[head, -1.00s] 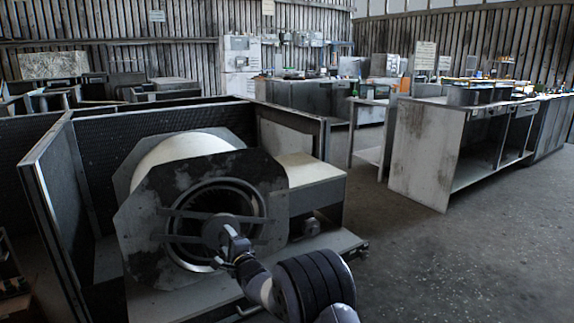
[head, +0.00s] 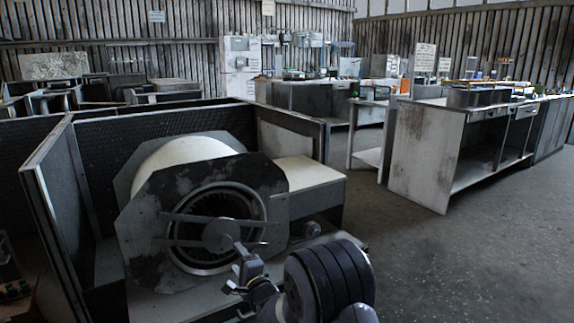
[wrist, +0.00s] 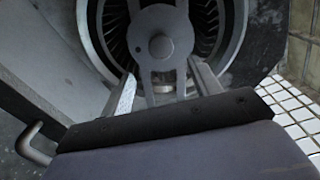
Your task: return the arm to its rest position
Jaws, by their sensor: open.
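My arm comes in from the bottom edge of the head view. My gripper (head: 236,267) is in front of the lower part of the blower housing (head: 145,218), below the round hub (head: 221,235) of the fan opening. In the wrist view my gripper (wrist: 162,75) is open, with its two fingers apart and nothing seen between them. The hub (wrist: 161,46) lies ahead, with a grey bracket plate around it. The fingers look apart from the hub, but the exact gap cannot be told.
A dark-walled enclosure (head: 52,180) stands behind and left of the housing. A pale box (head: 305,173) sits to its right. A workbench (head: 428,150) stands farther right, with clear floor (head: 430,255) in front. The wrist view shows a bent grey handle (wrist: 32,145) at the left.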

